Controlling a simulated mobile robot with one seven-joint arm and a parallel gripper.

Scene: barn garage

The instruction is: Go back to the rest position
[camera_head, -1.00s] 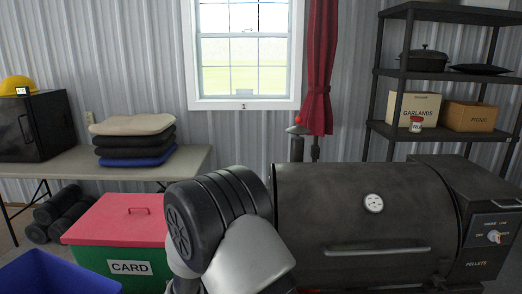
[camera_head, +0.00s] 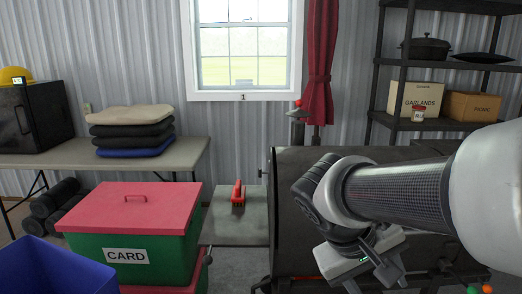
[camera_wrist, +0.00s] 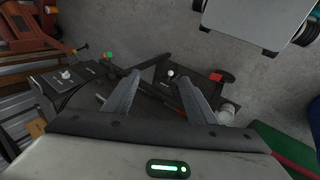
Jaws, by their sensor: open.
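My arm reaches in from the right of the head view, in front of the dark grill (camera_head: 295,190). My gripper (camera_head: 384,282) points down at the grill's front, low in that view. In the wrist view its two fingers (camera_wrist: 160,92) are spread apart with nothing between them. Much of the grill's lid and right side is hidden behind my arm.
A red brush-like object (camera_head: 238,195) lies on the grill's side shelf (camera_head: 225,232). A green bin with a red lid (camera_head: 135,208) and a blue bin (camera_head: 50,270) stand left. A table (camera_head: 60,158) and a shelf rack (camera_head: 445,75) stand behind. Grey floor shows in the wrist view.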

